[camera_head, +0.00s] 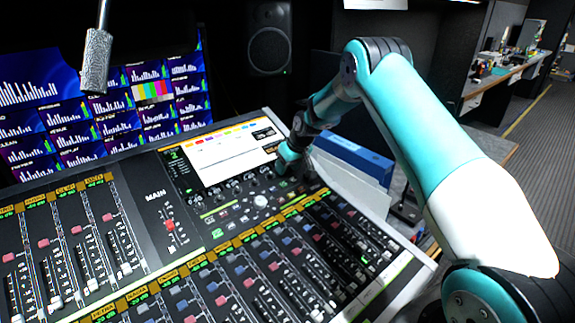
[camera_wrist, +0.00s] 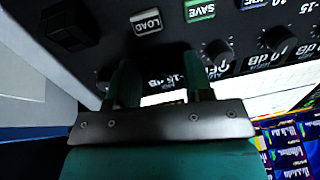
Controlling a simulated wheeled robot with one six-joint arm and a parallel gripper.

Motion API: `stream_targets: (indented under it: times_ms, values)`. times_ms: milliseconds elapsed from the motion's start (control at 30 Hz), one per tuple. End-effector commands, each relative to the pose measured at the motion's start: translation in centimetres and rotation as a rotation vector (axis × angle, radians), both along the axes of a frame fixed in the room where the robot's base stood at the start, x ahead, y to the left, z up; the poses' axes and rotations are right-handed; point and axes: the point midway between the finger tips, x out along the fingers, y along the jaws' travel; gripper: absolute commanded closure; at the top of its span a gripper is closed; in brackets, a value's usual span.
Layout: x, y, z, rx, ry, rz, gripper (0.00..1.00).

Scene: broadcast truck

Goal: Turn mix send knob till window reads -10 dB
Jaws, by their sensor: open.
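My gripper (camera_wrist: 159,72) is open, its two teal fingers pointing down at the mixing console panel. In the head view my gripper (camera_head: 288,172) is at the right end of the console's screen, low over the panel. In the wrist view the fingers stand on either side of a dark spot where the mix send knob seems to be; its outline is too dark to make out, and contact cannot be told. A small dark window (camera_wrist: 162,83) with upside-down white characters ending in dB shows between the fingers. Its number is partly hidden and not surely readable.
Neighbouring knobs (camera_wrist: 216,52) with their own dB readouts sit to the right in the wrist view. A blue binder (camera_head: 355,157) stands beside the console (camera_head: 158,225).

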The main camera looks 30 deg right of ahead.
Motion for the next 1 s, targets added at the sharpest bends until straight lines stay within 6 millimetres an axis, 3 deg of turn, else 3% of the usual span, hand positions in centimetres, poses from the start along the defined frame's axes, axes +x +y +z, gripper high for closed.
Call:
stream_targets:
  times_ms: [167,367,667,1000]
  values:
    - [0.01,0.0,0.03,0.0,-0.001,0.0,0.53]
    - [0.01,0.0,0.05,0.0,-0.001,0.0,0.99]
    - [0.0,0.0,0.02,0.01,0.0,-0.025,1.0]
    - [-0.03,0.0,-0.04,0.085,0.014,-0.204,1.0]
